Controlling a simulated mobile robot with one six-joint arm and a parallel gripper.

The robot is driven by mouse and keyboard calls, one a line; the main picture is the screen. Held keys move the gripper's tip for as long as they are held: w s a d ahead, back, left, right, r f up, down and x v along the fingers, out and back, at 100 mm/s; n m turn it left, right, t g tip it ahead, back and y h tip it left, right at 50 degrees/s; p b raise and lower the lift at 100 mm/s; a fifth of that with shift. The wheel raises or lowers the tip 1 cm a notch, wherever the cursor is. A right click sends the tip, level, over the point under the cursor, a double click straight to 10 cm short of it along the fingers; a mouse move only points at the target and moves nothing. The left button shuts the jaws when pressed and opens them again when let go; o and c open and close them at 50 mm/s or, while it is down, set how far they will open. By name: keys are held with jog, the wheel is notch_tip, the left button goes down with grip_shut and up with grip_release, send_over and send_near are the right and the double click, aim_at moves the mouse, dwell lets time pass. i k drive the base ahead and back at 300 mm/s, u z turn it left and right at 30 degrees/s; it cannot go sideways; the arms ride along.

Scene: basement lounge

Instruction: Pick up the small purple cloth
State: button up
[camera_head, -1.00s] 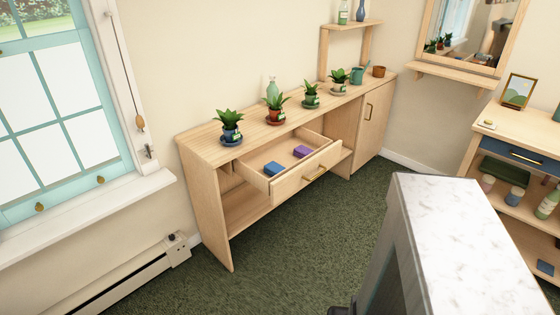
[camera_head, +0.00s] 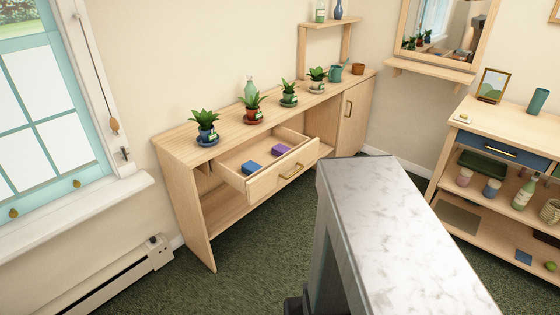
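The small purple cloth (camera_head: 281,150) lies inside the open drawer (camera_head: 262,190) of the wooden sideboard, toward the drawer's right side. A blue folded cloth or block (camera_head: 251,167) lies to its left in the same drawer, apart from it. My gripper cannot be made out in the view.
Several potted plants on saucers stand along the sideboard top (camera_head: 180,142). A marble-topped block (camera_head: 400,215) fills the lower right foreground. A wooden shelf unit (camera_head: 480,125) stands at the right. Green carpet (camera_head: 260,250) is clear before the sideboard.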

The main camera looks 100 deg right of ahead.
aim_at(279, 149)
jog(key=u, duration=0.15)
jog(key=k, duration=2.6)
jog(key=z, duration=1.5)
jog(key=i, duration=0.3)
jog(key=u, duration=0.5)
